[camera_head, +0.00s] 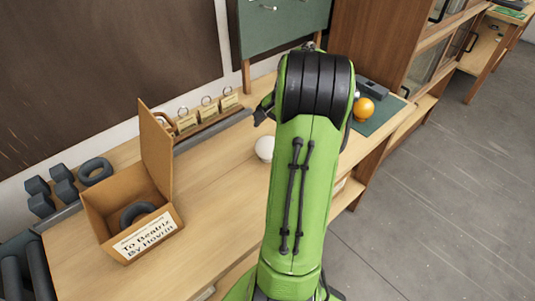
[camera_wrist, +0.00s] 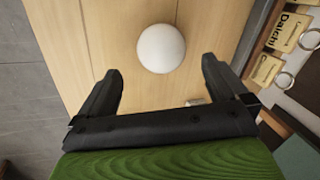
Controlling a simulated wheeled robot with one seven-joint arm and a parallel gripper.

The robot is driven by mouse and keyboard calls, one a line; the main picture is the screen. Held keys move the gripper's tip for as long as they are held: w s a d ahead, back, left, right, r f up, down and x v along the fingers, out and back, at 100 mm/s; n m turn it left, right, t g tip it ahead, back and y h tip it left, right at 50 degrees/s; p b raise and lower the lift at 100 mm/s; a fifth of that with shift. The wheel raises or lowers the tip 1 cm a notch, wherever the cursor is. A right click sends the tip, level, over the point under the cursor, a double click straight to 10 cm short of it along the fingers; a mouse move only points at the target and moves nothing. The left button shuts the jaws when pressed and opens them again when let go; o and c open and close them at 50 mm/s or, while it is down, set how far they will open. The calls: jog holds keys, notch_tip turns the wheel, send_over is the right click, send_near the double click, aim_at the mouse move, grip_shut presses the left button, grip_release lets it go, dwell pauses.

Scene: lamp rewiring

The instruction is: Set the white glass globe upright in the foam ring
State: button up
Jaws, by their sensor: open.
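The white glass globe (camera_head: 265,148) rests on the wooden bench, partly hidden behind my green arm in the head view. In the wrist view the globe (camera_wrist: 161,48) lies ahead of my gripper (camera_wrist: 160,80), just beyond the fingertips and roughly centred between them. My gripper is open and empty, with its black fingers spread apart. A dark ring (camera_head: 137,212) lies inside the open cardboard box at the left; it looks like the foam ring. Another dark ring (camera_head: 95,171) lies on the bench behind the box.
Tagged hooks (camera_head: 187,123) line the back. An orange ball (camera_head: 363,109) sits on a green mat at right. Bench between box and globe is clear.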

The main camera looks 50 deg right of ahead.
aim_at(269, 142)
jog(key=x, duration=0.3)
jog(key=shift+w, duration=0.1)
jog(key=b+x, duration=0.2)
jog(key=x, duration=0.3)
jog(key=shift+w+f, duration=0.1)
jog(key=shift+f, duration=0.1)
jog(key=shift+r, duration=0.15)
jog(key=shift+c, duration=0.5)
jog(key=c, duration=0.8)
jog(key=p+v, duration=0.1)
jog(key=v, duration=0.2)
jog(key=w+p+v, duration=0.1)
jog(key=v, duration=0.2)
jog(key=w+p+v, duration=0.1)
jog(key=v, duration=0.2)
jog(key=shift+r, duration=0.6)
jog(key=shift+c, duration=0.2)
